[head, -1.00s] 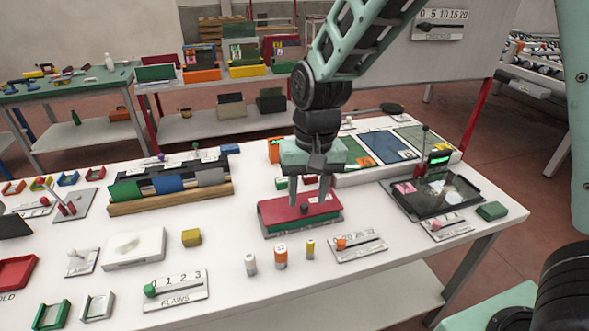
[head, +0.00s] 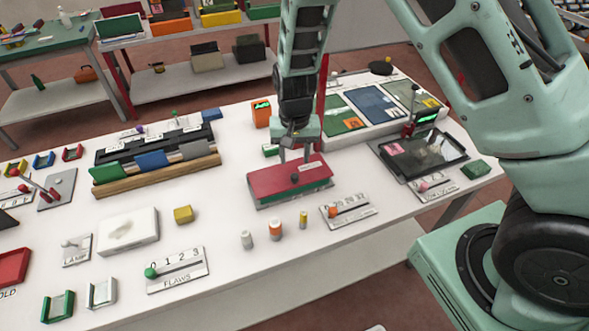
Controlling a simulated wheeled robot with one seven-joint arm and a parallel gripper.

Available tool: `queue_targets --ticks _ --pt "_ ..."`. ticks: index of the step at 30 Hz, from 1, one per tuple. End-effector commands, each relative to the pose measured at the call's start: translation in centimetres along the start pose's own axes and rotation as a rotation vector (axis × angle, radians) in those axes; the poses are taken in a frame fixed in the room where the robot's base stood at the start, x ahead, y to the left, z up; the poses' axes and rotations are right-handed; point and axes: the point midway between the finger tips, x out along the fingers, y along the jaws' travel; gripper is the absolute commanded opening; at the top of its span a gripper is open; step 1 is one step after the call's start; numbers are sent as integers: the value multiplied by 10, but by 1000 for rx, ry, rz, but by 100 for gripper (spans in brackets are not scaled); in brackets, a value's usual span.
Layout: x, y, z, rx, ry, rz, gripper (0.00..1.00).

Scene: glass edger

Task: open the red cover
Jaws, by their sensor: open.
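The red cover (head: 272,183) is a flat red lid with a small dark knob (head: 295,179), lying on a green-edged box on the white table. It looks shut. My gripper (head: 295,161) is above the far right part of the cover, pointing down, with its two fingers apart and nothing between them. The fingertips are close to the cover just behind the knob; I cannot tell whether they touch it.
In front stand several small cylinders (head: 275,231) and a slider plate (head: 349,211). A rack of coloured plates (head: 152,160) is to the left. A dark tray (head: 424,154) and green block (head: 476,170) are to the right. Bare table (head: 222,290) lies at the front.

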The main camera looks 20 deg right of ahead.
Motion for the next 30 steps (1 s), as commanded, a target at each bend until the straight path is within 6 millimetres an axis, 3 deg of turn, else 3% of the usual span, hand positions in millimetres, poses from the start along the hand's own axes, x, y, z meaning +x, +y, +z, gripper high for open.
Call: queue_targets --ticks 6,12,24,25,29,30 --pt "40 1 1 1 -3 2 43" --pt "63 0 0 0 -2 1 43" --pt "71 0 0 0 0 0 43" --pt "71 0 0 0 0 0 40" --pt "71 0 0 0 0 0 4" --pt "71 0 0 0 0 0 0"
